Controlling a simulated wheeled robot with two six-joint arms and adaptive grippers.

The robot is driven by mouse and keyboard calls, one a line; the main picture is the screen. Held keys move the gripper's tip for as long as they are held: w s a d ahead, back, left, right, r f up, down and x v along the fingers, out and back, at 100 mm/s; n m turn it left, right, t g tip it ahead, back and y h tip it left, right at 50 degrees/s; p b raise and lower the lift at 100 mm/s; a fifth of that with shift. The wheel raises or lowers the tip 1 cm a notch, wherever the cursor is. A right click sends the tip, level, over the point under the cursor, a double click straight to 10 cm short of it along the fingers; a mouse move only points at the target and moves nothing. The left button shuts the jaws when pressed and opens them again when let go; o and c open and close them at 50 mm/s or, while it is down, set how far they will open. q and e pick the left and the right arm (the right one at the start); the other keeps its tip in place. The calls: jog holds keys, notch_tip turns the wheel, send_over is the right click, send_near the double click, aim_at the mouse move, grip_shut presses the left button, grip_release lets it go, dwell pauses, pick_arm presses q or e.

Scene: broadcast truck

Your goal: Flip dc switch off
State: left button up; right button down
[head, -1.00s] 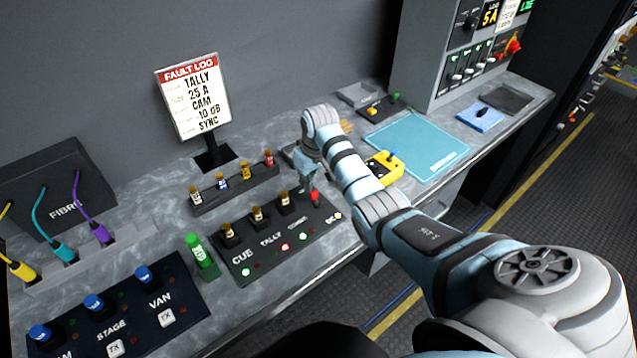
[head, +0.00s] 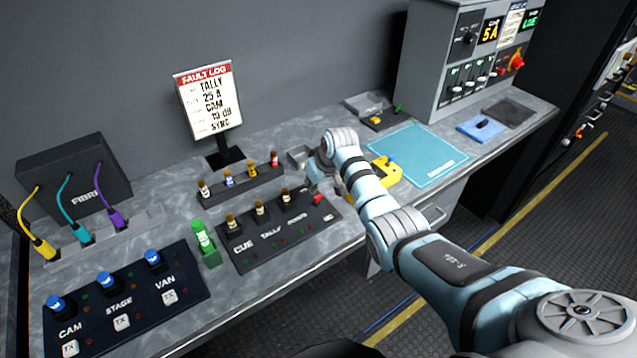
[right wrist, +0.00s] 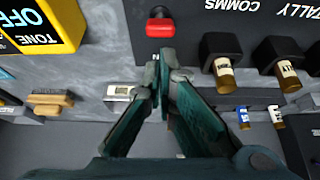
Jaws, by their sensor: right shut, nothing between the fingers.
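The dc switch is a red toggle (head: 318,199) at the right end of the black CUE/TALLY/COMMS panel (head: 262,250). In the head view it lies low and tilted, and the panel's small lights look dark. In the right wrist view the red toggle (right wrist: 160,24) shows at the top, just beyond my fingertips. My right gripper (head: 314,178) is behind the toggle on the wall side, partly hidden by its own wrist. In the right wrist view its fingers (right wrist: 158,65) are shut, empty and apart from the toggle. My left gripper is not in view.
Several bottle-like plugs stand in a rack (head: 240,187) behind the panel. A yellow tone box (right wrist: 45,25) and a brush (right wrist: 50,103) lie near my gripper. A teal mat (head: 425,155) leaves flat room to the right.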

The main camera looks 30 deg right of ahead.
jog(key=shift+w+d+f, duration=0.1)
jog(key=shift+w+f, duration=0.05)
jog(key=shift+w, duration=0.35)
jog(key=shift+d+r+p, duration=0.1)
jog(key=shift+r+p, duration=0.1)
jog(key=shift+p, duration=0.3)
jog(key=shift+s+r+p, duration=0.25)
jog(key=shift+r+p, duration=0.2)
jog(key=shift+r, duration=0.05)
jog(key=shift+s+r, duration=0.1)
jog(key=shift+r, duration=0.05)
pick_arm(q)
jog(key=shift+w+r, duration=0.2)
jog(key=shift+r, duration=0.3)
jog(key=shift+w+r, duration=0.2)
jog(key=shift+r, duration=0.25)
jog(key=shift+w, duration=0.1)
pick_arm(e)
jog(key=shift+w, duration=0.2)
